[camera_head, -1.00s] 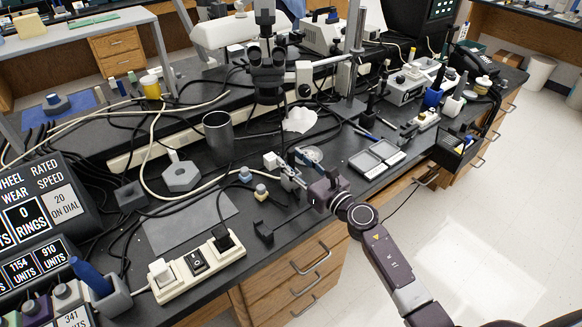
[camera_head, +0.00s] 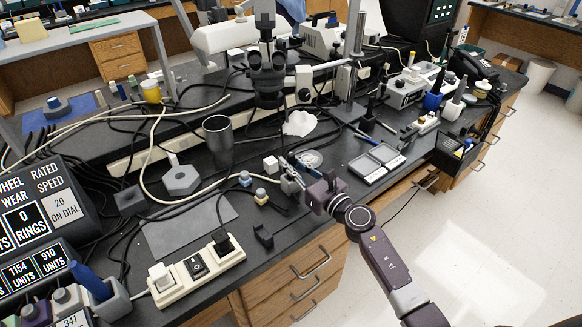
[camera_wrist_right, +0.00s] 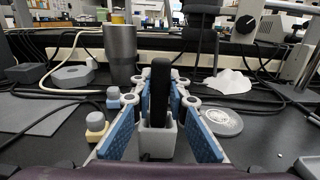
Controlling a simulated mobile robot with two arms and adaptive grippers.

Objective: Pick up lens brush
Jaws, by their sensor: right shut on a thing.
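The item between my right gripper's (camera_wrist_right: 160,105) blue-padded fingers is a dark upright stick, which I take for the lens brush (camera_wrist_right: 159,88). In the right wrist view it stands upright in or directly over a small grey holder (camera_wrist_right: 181,140). Whether its lower end touches the holder's bottom is hidden. My right gripper also shows in the head view (camera_head: 289,172), low over the bench's front part and shut on the brush. The brush is too small and covered to make out clearly there. My left gripper is out of view.
A steel tumbler (camera_head: 218,138) and a grey hexagonal block (camera_head: 181,180) are farther left.

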